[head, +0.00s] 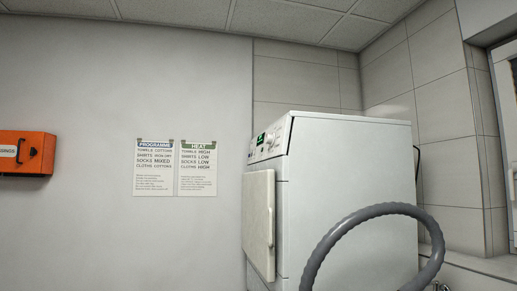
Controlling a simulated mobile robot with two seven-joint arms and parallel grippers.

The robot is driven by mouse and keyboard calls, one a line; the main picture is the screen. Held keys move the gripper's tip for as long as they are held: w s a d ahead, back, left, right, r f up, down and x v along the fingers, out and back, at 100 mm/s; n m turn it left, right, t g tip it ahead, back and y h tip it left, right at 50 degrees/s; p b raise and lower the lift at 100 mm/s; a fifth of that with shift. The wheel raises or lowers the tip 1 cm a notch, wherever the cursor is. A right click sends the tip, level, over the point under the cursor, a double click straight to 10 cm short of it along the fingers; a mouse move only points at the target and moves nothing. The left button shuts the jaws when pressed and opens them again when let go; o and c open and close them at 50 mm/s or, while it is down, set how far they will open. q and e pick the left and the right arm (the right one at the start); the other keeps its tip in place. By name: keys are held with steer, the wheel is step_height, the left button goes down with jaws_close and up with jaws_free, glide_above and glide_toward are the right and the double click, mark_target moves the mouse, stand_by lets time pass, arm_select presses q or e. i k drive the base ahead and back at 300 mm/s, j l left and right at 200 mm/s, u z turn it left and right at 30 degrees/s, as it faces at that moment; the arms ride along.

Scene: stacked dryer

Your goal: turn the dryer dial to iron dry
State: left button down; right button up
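The white dryer (348,190) stands right of the middle, turned so that its right side faces me and its front faces left. Its control panel (268,141) is at the top of the front, seen at a steep slant, with a small green-lit display (260,139). Small knobs or buttons show on the panel, but I cannot tell which one is the dial or where it points. The cream door (258,222) sits below the panel. Neither of my grippers is in view.
Two posters, PROGRAMME (155,168) and HEAT (198,168), hang on the grey wall left of the dryer. An orange box (27,153) is on the wall at far left. A thick grey hose (338,231) arches in front of the dryer's side.

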mark_target(270, 139)
steer(key=i+j+z, duration=0.2)
steer(key=i+j, duration=0.2)
steer(key=i+j+z, duration=0.15)
steer(key=i+j, duration=0.4)
steer(key=i+j+z, duration=0.2)
steer(key=i+j, duration=0.25)
steer(key=i+j+z, duration=0.15)
steer(key=i+j, duration=0.2)
steer(key=j, duration=0.35)
